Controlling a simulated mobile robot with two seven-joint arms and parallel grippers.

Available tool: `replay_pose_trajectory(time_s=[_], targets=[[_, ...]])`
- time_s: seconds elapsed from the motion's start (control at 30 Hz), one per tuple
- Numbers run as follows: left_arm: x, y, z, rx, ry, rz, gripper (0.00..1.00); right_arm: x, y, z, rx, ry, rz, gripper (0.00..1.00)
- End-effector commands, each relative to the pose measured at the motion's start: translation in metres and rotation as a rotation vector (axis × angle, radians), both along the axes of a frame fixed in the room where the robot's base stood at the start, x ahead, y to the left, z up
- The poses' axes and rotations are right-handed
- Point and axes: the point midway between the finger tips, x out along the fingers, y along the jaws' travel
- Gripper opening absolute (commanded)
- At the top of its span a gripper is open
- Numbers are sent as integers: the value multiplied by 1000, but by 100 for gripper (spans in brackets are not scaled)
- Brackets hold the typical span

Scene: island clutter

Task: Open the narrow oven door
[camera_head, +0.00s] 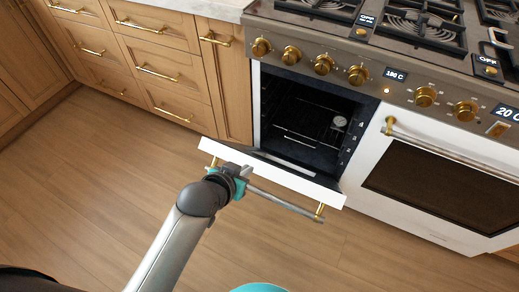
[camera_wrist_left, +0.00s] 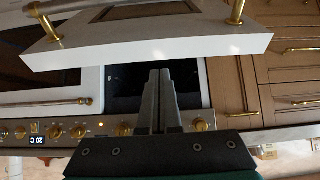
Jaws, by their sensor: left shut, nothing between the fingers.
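The narrow oven door (camera_head: 285,178) is white and hangs partly open, tilted out and down from the dark oven cavity (camera_head: 300,118). Its bar handle (camera_head: 285,203) with brass mounts is on the outer face. My left gripper (camera_head: 238,170) is at the left part of the door's top edge in the head view; I cannot tell if it touches. In the left wrist view, which looks upside down, its fingers (camera_wrist_left: 160,98) are shut and empty, with the white door (camera_wrist_left: 150,47) above them and the cavity (camera_wrist_left: 122,80) behind. My right gripper is not in view.
The wide oven door (camera_head: 440,180) on the right is shut, with its own bar handle (camera_head: 450,155). Brass knobs (camera_head: 323,65) line the panel above. Wooden drawers (camera_head: 160,65) stand at left. The wooden floor (camera_head: 90,190) in front is clear.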

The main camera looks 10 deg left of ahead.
Motion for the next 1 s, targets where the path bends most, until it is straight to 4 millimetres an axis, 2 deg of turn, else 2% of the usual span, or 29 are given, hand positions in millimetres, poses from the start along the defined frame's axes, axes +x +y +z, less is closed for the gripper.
replay_pose_trajectory(time_s=[0.03, 0.2, 0.4, 0.57, 0.73, 1.0], targets=[[6, -3, 13, -5, -21, -5, 0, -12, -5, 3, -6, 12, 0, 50], [21, -9, 31, -20, -75, -15, 0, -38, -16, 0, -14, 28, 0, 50], [29, -12, 34, -27, -98, -19, 0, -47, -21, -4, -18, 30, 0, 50], [42, -16, 22, -28, -98, -19, 0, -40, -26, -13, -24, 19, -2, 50], [67, -25, 2, -28, -98, -20, 0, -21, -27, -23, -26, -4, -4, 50], [83, -30, -8, -28, -97, -19, 0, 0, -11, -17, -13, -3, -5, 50]])
